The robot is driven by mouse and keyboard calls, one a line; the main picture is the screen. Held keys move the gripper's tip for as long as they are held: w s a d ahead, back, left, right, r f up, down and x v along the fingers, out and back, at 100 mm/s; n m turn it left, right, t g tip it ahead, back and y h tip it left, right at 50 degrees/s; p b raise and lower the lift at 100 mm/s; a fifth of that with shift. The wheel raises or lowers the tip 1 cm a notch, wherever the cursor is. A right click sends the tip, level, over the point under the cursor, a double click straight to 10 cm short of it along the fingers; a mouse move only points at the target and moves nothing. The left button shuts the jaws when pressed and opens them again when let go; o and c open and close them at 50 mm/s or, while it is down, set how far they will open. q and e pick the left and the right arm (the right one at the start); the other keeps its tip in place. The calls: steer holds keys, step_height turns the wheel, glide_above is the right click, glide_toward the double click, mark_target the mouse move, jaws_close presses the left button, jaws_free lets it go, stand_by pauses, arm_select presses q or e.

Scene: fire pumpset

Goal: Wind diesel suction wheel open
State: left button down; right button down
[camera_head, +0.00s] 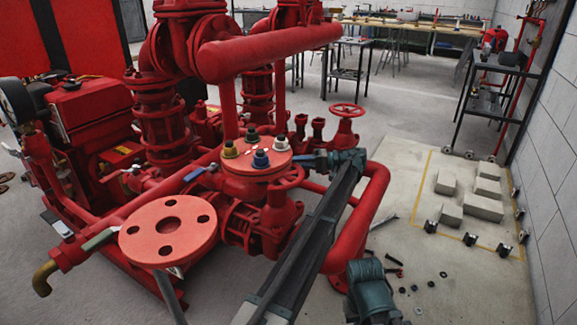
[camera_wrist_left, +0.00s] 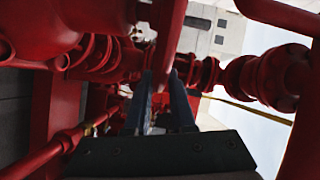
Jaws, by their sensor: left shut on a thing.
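My left arm comes up from the bottom middle in the head view. A second red handwheel (camera_head: 346,110) stands farther back, clear of the gripper. No label shows which wheel is the diesel suction one. My right gripper's fingers are not seen.
A red flange (camera_head: 168,231) faces up at the left front. A blind flange (camera_head: 256,160) with coloured bolts is just left of the gripper. A thick red bent pipe (camera_head: 376,195) runs right of my arm. Bolts and nuts lie on the floor at right, beside grey blocks (camera_head: 483,207).

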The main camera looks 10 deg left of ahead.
arm_select(q)
steer(key=shift+a+g, duration=0.15)
steer(key=shift+g, duration=0.15)
steer(key=c, duration=0.8)
jaws_free()
steer(key=shift+r, duration=0.1)
